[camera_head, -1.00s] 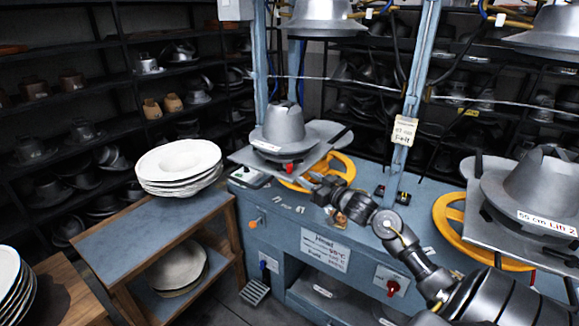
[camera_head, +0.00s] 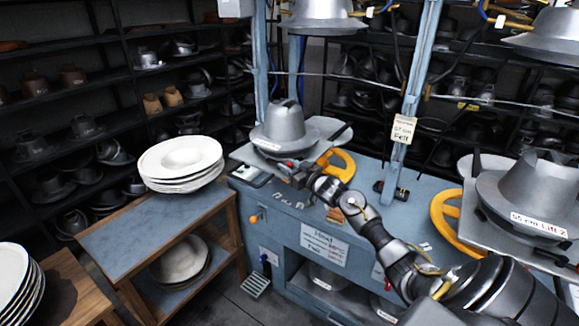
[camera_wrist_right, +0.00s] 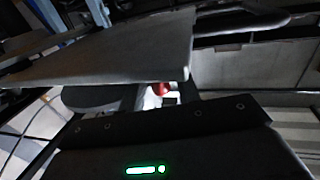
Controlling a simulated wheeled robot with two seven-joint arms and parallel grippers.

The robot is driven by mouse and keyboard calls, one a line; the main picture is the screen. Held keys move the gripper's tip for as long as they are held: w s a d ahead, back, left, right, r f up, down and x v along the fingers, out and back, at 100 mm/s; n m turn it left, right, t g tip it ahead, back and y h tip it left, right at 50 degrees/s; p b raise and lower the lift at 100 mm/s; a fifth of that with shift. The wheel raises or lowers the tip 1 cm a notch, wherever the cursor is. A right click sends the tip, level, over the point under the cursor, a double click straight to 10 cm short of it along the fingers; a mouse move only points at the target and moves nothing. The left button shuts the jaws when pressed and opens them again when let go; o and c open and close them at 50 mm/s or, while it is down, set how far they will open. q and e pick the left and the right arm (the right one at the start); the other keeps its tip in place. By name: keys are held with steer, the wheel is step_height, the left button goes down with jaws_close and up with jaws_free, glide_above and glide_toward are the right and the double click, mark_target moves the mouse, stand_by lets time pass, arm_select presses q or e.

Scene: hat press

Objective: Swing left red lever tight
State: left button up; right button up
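The left red lever (camera_head: 290,164) shows only as a small red spot at the front edge of the left press plate (camera_head: 246,155), below the grey hat mould (camera_head: 284,128). My right gripper (camera_head: 285,174) is at that front edge, right beside the lever and partly covering it. In the right wrist view the lever's red knob (camera_wrist_right: 162,88) shows just under the plate's corner, beyond my dark gripper body. I cannot make out the fingers or whether they touch the knob. My left gripper is not in view.
A yellow wheel (camera_head: 342,165) sits under the left plate, close to my right wrist. A second press with a yellow wheel (camera_head: 440,213) stands at right. White felt blanks (camera_head: 180,160) are stacked on a side table at left. A blue upright (camera_head: 405,120) rises between the presses.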

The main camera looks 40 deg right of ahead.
jaws_close()
